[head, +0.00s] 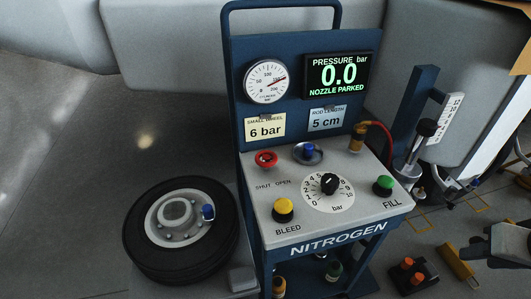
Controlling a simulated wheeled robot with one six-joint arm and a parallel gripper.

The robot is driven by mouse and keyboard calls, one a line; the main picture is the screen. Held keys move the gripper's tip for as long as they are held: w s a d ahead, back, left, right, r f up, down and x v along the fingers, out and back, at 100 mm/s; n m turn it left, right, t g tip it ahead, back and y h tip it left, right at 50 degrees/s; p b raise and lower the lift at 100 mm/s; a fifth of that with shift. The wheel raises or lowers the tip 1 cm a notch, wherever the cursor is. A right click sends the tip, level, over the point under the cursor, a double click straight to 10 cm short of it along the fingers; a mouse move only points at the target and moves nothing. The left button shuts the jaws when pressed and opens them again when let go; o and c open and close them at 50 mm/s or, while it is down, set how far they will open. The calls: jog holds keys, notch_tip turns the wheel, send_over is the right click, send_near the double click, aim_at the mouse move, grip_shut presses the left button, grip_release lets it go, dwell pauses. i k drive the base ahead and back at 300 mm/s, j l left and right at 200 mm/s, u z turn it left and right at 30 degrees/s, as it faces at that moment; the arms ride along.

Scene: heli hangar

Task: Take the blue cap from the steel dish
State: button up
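The blue cap (308,148) sits in the small round steel dish (299,158) on the sloping grey top of the nitrogen cart (353,206). The dish lies between the red button and the yellow hose fitting. A second blue cap (208,212) is on the wheel hub at left. What looks like my gripper (476,252), grey and dark, is at the lower right edge, partly cut off. It is well apart from the dish, to its right and lower in the picture. Its fingers are too unclear to tell open from shut.
The cart top carries a red button (266,159), black dial (329,184), yellow BLEED button (283,209) and green FILL button (383,185). A red hose (382,130) runs from the yellow fitting (357,138). The display (338,75) reads 0.0 bar, NOZZLE PARKED.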

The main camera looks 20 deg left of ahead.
aim_at(308, 152)
jog(key=k+u, duration=0.1)
jog(key=u, duration=0.25)
jog(key=k+j+u, duration=0.1)
jog(key=u, duration=0.25)
